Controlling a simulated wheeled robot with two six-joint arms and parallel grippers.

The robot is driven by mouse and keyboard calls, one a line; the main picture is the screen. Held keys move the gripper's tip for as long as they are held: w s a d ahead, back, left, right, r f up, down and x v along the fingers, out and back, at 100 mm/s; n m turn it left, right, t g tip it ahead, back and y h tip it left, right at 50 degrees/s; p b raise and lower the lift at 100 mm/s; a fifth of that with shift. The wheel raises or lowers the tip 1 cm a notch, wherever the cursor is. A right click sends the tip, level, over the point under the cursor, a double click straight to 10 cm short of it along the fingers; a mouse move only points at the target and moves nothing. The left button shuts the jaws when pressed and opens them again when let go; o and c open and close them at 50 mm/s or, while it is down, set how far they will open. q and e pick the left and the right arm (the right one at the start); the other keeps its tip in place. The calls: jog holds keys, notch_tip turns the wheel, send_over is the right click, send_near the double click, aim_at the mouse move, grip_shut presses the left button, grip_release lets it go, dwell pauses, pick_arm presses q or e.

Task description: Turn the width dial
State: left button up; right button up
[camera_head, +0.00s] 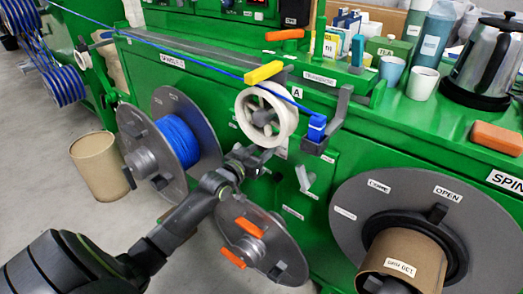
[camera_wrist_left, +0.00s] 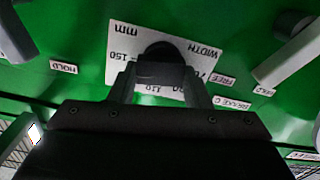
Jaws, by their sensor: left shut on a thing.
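The width dial (camera_wrist_left: 160,50) is a dark round knob on a white plate (camera_wrist_left: 124,48) marked WIDTH and mm, in the upper middle of the left wrist view. My left gripper (camera_wrist_left: 162,78) is shut on the dial, one finger on each side of its grip bar. In the head view my left gripper (camera_head: 250,160) reaches the green machine front just below the white guide wheel (camera_head: 266,117). The dial cannot be made out there. Part of the plate's scale is hidden by the fingers. My right gripper is not in view.
A grey reel of blue cable (camera_head: 180,140) stands left of my gripper. A reel with orange handles (camera_head: 262,245) is below it. Grey levers (camera_wrist_left: 292,52) flank the dial plate. A large grey reel (camera_head: 358,195) is at right. A kettle (camera_head: 488,60) and cups stand on top.

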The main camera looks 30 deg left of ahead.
pick_arm(q)
jog(key=shift+n+p, duration=0.3)
jog(key=shift+n, duration=0.2)
jog(key=shift+n+p, duration=0.5)
jog(key=shift+n, duration=0.5)
jog(key=shift+a+n+p, duration=0.1)
jog(key=shift+n+p, duration=0.25)
jog(key=shift+n, duration=2.05)
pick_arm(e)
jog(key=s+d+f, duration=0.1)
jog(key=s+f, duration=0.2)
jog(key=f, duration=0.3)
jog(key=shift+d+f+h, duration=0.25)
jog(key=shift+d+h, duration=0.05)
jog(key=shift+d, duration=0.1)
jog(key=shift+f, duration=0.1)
pick_arm(q)
jog(key=o, duration=1)
